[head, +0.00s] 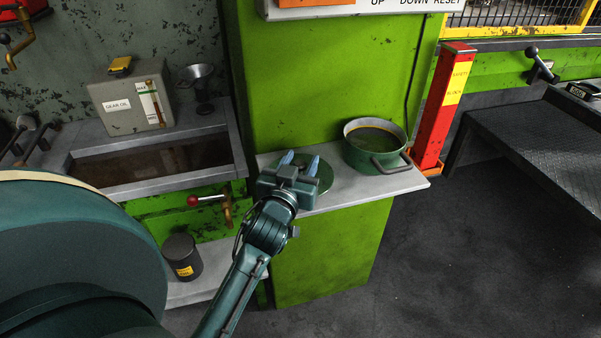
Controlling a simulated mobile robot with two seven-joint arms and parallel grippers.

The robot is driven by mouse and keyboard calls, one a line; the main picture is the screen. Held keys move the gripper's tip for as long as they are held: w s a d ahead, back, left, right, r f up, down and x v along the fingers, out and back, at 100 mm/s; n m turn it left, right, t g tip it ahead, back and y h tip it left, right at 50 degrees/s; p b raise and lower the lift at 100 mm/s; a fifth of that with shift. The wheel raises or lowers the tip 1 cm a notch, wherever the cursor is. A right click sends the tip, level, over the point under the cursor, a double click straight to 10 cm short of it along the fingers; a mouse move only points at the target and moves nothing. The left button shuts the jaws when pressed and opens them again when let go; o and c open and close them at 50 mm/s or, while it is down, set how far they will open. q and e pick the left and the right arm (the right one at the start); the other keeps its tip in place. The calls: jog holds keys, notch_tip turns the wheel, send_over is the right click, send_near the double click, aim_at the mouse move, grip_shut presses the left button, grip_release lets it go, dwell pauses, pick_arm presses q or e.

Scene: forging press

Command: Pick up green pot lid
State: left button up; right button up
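The green pot lid (324,179) lies flat on the light grey shelf that juts from the green machine, left of the green pot. My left gripper (299,162) is over the lid and covers much of it. Its two blue fingertips are spread apart, with a gap between them. The lid's handle is hidden or too small to make out, and I cannot tell whether the fingers touch the lid. My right gripper is not in view.
The green pot (374,148) stands open on the shelf (341,196), close right of the lid. A red post (441,112) rises beyond the shelf's right end. On the left are a gear oil box (130,101), a funnel (197,83), a red-knobbed lever (193,200) and a dark canister (182,256).

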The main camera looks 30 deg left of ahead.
pick_arm(q)
grip_shut()
jog(key=shift+r, duration=0.1)
dwell(0.3)
